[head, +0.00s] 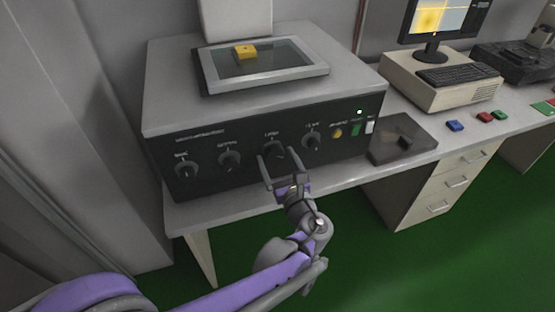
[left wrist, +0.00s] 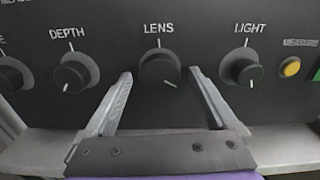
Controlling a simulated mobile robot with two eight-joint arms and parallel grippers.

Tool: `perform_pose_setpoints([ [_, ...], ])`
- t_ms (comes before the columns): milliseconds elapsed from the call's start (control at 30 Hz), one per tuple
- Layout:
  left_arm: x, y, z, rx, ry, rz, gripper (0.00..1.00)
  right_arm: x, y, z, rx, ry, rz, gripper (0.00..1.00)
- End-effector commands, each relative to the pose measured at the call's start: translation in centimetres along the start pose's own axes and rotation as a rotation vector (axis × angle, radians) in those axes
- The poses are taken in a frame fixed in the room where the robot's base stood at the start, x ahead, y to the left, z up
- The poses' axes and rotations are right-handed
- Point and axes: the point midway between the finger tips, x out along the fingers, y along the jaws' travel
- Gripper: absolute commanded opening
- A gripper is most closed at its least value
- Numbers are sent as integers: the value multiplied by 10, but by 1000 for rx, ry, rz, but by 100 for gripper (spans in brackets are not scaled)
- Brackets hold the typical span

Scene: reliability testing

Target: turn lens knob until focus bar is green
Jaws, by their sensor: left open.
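The lens knob (head: 273,150) is a dark round knob on the black front panel of a grey machine. In the left wrist view the lens knob (left wrist: 160,72) sits under the word LENS, with its pale mark pointing to the lower right. My left gripper (head: 278,156) is open in front of it. In the left wrist view the fingertips of my left gripper (left wrist: 160,77) stand left and right of the knob, with gaps on both sides. The monitor (head: 440,18) shows a yellow picture, cut off at the top; I cannot make out a focus bar. My right gripper is out of view.
The depth knob (left wrist: 76,73) and light knob (left wrist: 241,68) flank the lens knob. A yellow button (left wrist: 290,67) is further right. A yellow block (head: 245,51) lies on the machine's top window. A dark tray (head: 388,155) and coloured blocks lie on the desk to the right.

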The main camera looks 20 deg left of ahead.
Motion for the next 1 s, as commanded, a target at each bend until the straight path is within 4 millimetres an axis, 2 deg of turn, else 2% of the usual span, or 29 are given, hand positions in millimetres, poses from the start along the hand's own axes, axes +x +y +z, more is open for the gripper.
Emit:
perform_pose_setpoints([
  [133, 0, 0, 0, 0, 0, 0, 89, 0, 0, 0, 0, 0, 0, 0],
  [600, -1, 0, 0, -1, 0, 0, 6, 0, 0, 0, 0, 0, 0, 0],
  [1000, 0, 0, 0, -84, 0, 0, 6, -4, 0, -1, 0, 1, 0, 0],
])
